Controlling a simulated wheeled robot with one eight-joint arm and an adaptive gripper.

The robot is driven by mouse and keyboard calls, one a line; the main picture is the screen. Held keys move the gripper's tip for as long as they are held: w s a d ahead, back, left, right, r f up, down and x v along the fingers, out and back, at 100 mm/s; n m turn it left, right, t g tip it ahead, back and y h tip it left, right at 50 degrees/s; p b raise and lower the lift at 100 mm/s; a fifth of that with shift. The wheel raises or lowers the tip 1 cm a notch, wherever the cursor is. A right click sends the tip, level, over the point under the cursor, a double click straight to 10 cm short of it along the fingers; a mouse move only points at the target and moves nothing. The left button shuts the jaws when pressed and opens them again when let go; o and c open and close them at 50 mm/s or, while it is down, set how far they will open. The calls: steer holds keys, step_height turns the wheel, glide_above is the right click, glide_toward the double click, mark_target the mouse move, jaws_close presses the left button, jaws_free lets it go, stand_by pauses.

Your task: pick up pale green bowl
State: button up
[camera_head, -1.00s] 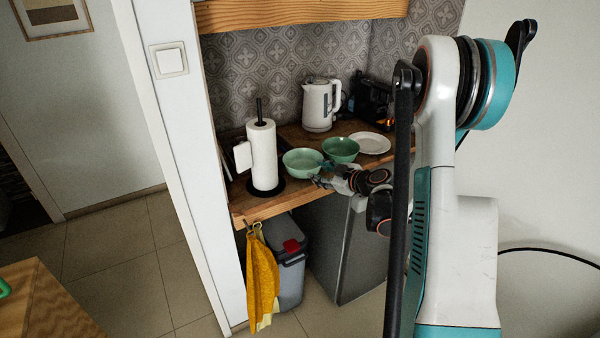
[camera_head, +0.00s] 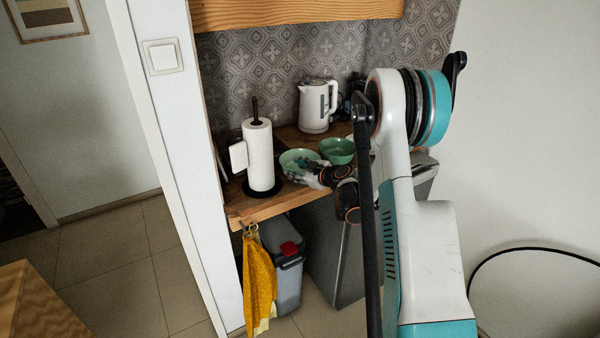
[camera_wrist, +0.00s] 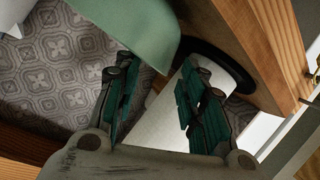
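The pale green bowl (camera_head: 292,158) stands on the wooden counter just right of the paper towel roll. A second, deeper green bowl (camera_head: 338,151) stands to its right. My gripper (camera_head: 305,165) is at the pale bowl's front right side and covers part of it. In the wrist view, a pale green bowl wall (camera_wrist: 135,28) fills the top, just beyond the fingertips. My gripper (camera_wrist: 158,75) is open there, its two dark green padded fingers apart with nothing held between them. Whether a finger touches the bowl I cannot tell.
The paper towel roll (camera_head: 259,155) on its black stand is close left of the bowl. A white kettle (camera_head: 316,106) stands behind. Below the counter (camera_head: 262,208) hang yellow cloths (camera_head: 261,280) beside a grey bin (camera_head: 288,280).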

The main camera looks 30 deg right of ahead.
steer(key=shift+x, duration=1)
jaws_close()
steer(key=shift+r, duration=0.1)
